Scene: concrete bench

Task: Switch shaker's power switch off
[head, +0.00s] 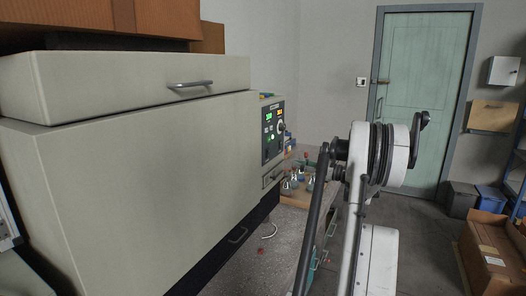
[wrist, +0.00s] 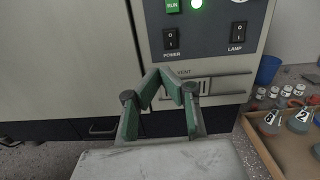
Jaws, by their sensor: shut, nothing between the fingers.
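The shaker (head: 150,170) is a large beige cabinet with a closed lid on the left of the head view. Its dark control panel (head: 272,130) has lit green and orange displays. In the wrist view, the power switch (wrist: 171,39) is a black rocker above the label POWER, on the panel's left side. I cannot tell its rocker position. A green light (wrist: 196,3) is lit above it. My gripper (wrist: 161,76) has green fingers, shut and empty; in the picture the tips sit just below the POWER label. I cannot tell whether they touch the panel. The gripper is not discernible in the head view.
A similar lamp switch (wrist: 238,32) is to the right, and a green RUN button (wrist: 172,6) is above. A vent slider (wrist: 210,86) is beside the fingertips. A wooden tray (wrist: 262,150) with flasks stands right of the shaker, near a blue cup (wrist: 268,69).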

